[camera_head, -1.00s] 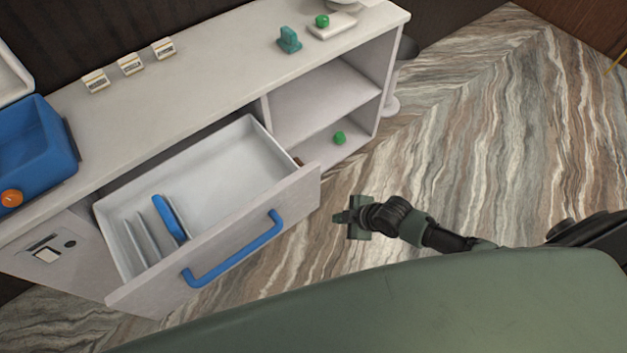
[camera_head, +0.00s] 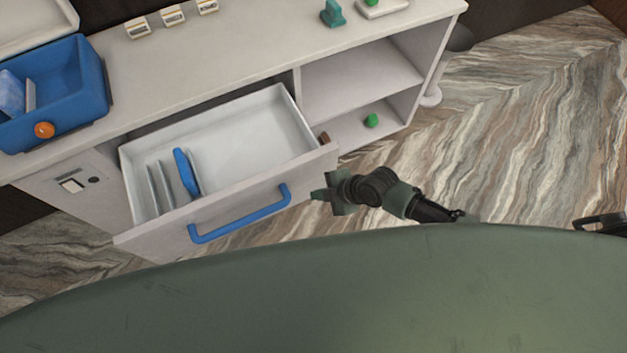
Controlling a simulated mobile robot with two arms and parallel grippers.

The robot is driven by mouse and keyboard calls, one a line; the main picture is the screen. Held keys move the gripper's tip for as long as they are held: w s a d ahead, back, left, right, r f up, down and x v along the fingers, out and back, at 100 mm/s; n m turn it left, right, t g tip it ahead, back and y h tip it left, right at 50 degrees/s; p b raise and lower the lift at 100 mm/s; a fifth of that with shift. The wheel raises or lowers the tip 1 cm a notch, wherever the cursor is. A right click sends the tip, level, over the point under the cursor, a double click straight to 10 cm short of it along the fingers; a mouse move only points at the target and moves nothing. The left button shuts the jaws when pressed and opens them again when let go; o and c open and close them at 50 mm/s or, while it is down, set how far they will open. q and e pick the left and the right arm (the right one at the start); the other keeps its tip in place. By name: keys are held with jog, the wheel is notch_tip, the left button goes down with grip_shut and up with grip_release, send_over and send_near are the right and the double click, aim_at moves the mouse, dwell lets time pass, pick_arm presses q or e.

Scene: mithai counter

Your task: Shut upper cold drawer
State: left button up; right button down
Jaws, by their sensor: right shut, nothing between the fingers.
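The upper cold drawer (camera_head: 130,243) is pulled out of the white counter. It has a white front with a blue bar handle (camera_head: 240,216). Inside it are pale dividers and a blue upright piece (camera_head: 186,172) at the left; the rest of the drawer looks empty. My right gripper (camera_head: 318,194) is shut and empty, close to the right end of the drawer front, to the right of the handle. I cannot tell whether it touches the front.
The counter top (camera_head: 240,60) carries a blue bin (camera_head: 85,100) with an orange knob, several small labelled blocks and a teal object (camera_head: 332,13). Open shelves at the right hold a green item (camera_head: 371,121).

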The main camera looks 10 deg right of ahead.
aim_at(303, 185)
pick_arm(q)
jog(key=shift+d+r, duration=0.35)
jog(key=shift+r, duration=0.05)
pick_arm(e)
jog(key=shift+w+a+r, duration=0.1)
jog(key=shift+w+a, duration=0.1)
jog(key=shift+w, duration=0.7)
jog(key=shift+w+a+r, duration=0.1)
jog(key=shift+w+a, duration=0.1)
jog(key=shift+w, duration=0.65)
pick_arm(q)
jog(key=shift+a+f, duration=0.1)
jog(key=shift+a, duration=0.05)
